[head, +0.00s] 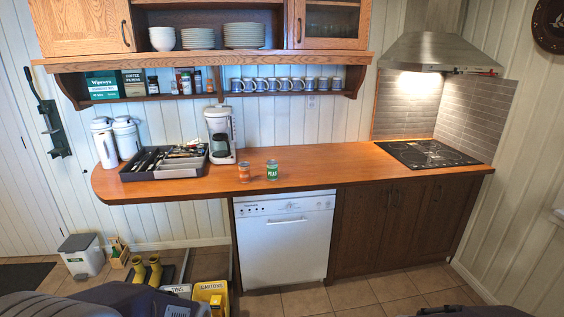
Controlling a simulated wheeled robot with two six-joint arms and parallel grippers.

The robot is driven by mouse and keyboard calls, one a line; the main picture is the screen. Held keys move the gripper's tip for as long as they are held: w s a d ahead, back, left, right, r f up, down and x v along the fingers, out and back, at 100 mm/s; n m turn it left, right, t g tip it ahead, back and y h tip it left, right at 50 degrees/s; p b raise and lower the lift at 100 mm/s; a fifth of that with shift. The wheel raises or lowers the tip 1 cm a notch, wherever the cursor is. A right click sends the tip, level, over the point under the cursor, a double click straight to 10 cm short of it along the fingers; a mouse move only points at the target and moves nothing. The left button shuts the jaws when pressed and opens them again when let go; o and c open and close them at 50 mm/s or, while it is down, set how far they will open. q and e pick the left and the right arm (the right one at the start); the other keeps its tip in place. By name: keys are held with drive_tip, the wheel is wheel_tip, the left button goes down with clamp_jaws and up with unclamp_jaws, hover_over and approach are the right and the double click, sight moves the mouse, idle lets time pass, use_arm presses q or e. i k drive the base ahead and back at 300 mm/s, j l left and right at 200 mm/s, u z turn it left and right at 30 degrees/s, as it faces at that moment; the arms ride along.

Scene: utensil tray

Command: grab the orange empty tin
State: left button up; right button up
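The orange tin (244,172) stands upright on the wooden counter (340,160), close to its front edge. Whether it is empty cannot be seen from here. A green tin (272,170) with white lettering stands just to its right, with a small gap between them. Neither gripper can be made out; only dark parts of my own body show along the bottom edge, well away from the tins.
A dark utensil tray (166,173) full of cutlery and a white coffee maker (220,135) stand left of the tins. The counter is clear rightward up to the black hob (427,154). A white dishwasher (285,240) is below. A yellow bin (211,290) stands on the floor.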

sight(245, 176)
drive_tip(key=i+l+u, duration=0.1)
drive_tip(key=i+u, duration=0.3)
drive_tip(key=i+l+u, duration=0.2)
drive_tip(key=i+u, duration=0.25)
drive_tip(key=i+l+u, duration=0.4)
